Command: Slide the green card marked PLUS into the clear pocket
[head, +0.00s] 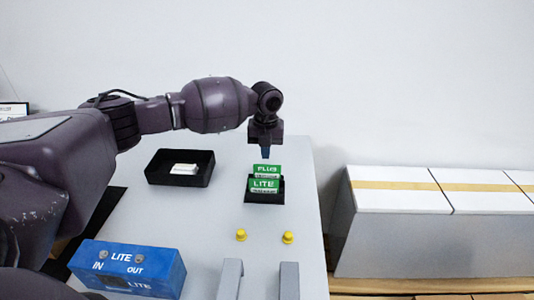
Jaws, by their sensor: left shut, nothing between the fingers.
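The green card marked PLUS (267,168) stands upright in a small black holder (265,199), behind a green card marked LITE (264,184). My left gripper (265,154) points down just above the top edge of the PLUS card, with its fingers shut and nothing held. I cannot tell whether the fingertips touch the card. I cannot make out a clear pocket. A blue box (172,268) at the lower left is lettered LITE, IN and OUT, with LITE again low on its front. My right gripper is not in view.
A black tray (206,180) with a small white item (184,169) is left of the holder. Two yellow pegs (241,235) (288,237) and two grey bars (289,281) stand in front. Past the table's right edge are white boxes (396,193). Between tray and blue box, the table is clear.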

